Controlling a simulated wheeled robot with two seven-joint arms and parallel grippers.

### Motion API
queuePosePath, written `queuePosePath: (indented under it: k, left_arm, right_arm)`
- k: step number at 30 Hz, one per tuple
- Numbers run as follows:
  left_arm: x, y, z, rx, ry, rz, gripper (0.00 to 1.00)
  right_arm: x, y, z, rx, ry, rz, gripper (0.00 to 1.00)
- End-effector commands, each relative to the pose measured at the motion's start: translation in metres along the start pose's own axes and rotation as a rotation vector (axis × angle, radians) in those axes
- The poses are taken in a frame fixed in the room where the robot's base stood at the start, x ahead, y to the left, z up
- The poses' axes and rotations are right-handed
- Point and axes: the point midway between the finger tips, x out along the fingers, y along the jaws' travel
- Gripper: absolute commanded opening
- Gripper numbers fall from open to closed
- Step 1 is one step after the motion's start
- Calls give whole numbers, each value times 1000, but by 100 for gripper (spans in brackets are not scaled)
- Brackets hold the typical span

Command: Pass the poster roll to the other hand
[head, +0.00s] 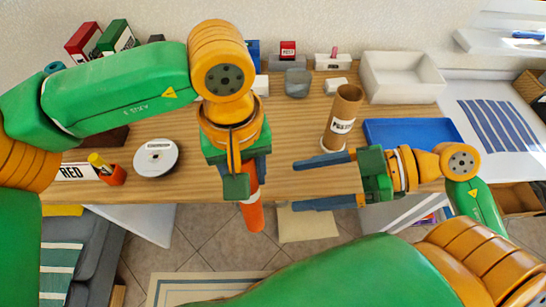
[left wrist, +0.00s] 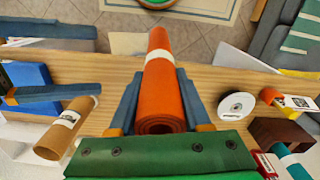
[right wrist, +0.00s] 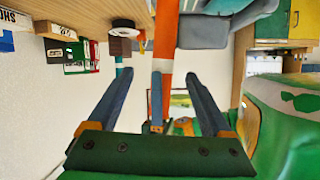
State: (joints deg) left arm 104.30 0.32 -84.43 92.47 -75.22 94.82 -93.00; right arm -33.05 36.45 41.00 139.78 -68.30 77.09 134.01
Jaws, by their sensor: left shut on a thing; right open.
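The poster roll is an orange tube with a white band. In the head view its lower part (head: 252,213) hangs below my left gripper (head: 240,180), past the table's front edge. In the left wrist view the roll (left wrist: 160,95) lies between both fingers, with its spiral end towards the camera. My left gripper is shut on it. My right gripper (head: 296,183) is open and empty, to the right of the roll, its fingers pointing at it. In the right wrist view the roll (right wrist: 164,50) appears ahead, between the two open fingers (right wrist: 158,75), apart from them.
A brown cardboard tube (head: 342,118) with a printed label stands upright on the wooden table (head: 290,135), behind my right gripper. A blue tray (head: 410,133) and a white bin (head: 402,78) lie to the right. A white disc spool (head: 155,158) sits at the left.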

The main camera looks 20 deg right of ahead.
Motion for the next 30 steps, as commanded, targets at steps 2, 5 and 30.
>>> queuePosePath:
  k: [2, 5, 30]
  left_arm:
    - [0, 0, 0, 0, 0, 0, 0]
    - [0, 0, 0, 0, 0, 0, 0]
    - [0, 0, 0, 0, 0, 0, 0]
  right_arm:
    - [10, 0, 0, -3, 1, -3, 84]
    - [33, -1, -1, -5, 5, -4, 84]
    - [117, 0, -1, -5, 1, 0, 51]
